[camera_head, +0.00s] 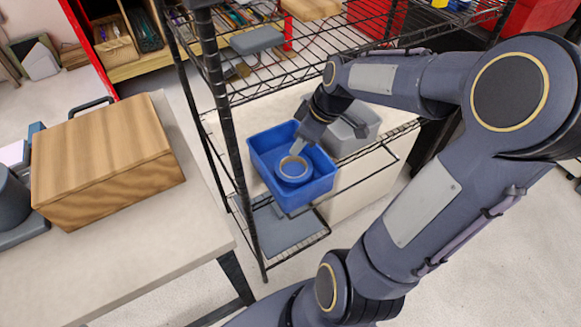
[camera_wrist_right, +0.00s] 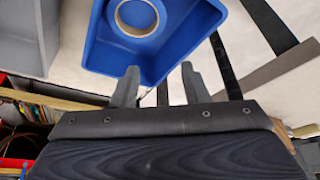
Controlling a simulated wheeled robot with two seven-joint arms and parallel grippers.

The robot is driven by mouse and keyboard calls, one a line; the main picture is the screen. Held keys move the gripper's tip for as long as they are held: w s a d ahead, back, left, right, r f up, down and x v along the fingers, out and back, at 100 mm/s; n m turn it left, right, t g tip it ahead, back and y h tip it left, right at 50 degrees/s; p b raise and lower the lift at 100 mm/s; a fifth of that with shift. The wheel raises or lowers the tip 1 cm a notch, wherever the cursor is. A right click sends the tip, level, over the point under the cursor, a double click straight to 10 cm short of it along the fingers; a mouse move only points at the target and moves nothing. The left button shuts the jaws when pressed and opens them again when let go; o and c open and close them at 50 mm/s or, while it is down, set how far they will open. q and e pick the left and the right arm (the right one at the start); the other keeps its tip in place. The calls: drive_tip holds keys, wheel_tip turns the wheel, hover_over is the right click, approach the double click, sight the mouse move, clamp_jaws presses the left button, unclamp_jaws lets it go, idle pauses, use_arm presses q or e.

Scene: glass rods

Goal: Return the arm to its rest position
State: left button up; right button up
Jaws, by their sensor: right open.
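My right arm reaches in from the right in the head view, and its gripper (camera_head: 298,146) is at the blue bin (camera_head: 318,185) on the wire rack. In the right wrist view the two fingers of the right gripper (camera_wrist_right: 160,82) stand apart with nothing between them. The blue bin (camera_wrist_right: 100,50) lies beyond the fingertips there. A ring-shaped roll (camera_head: 293,168) lies inside the bin, apart from the fingers; it also shows in the wrist view (camera_wrist_right: 137,31). My left gripper is not in view.
A grey bin (camera_head: 352,130) stands right beside the blue bin. The black wire rack's post (camera_head: 229,130) and shelves surround the right gripper. A wooden box (camera_head: 105,165) sits on the table (camera_head: 170,235) at the left. Open floor (camera_head: 440,240) lies at the lower right.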

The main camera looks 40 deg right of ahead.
idle(0.4)
drive_tip(key=s+a+r+m+p, duration=0.2)
drive_tip(key=s+a+r+m, duration=0.1)
drive_tip(key=s+a, duration=0.3)
drive_tip(key=s+a+r+m+t+y+p, duration=0.1)
drive_tip(key=s+a+r+m+p, duration=0.1)
drive_tip(key=s+a+r+m, duration=0.2)
drive_tip(key=s+a, duration=0.3)
drive_tip(key=s, duration=0.1)
drive_tip(key=shift+a+r+m+t+y, duration=0.15)
drive_tip(key=shift+r+m+t+y, duration=0.15)
drive_tip(key=shift+r, duration=0.1)
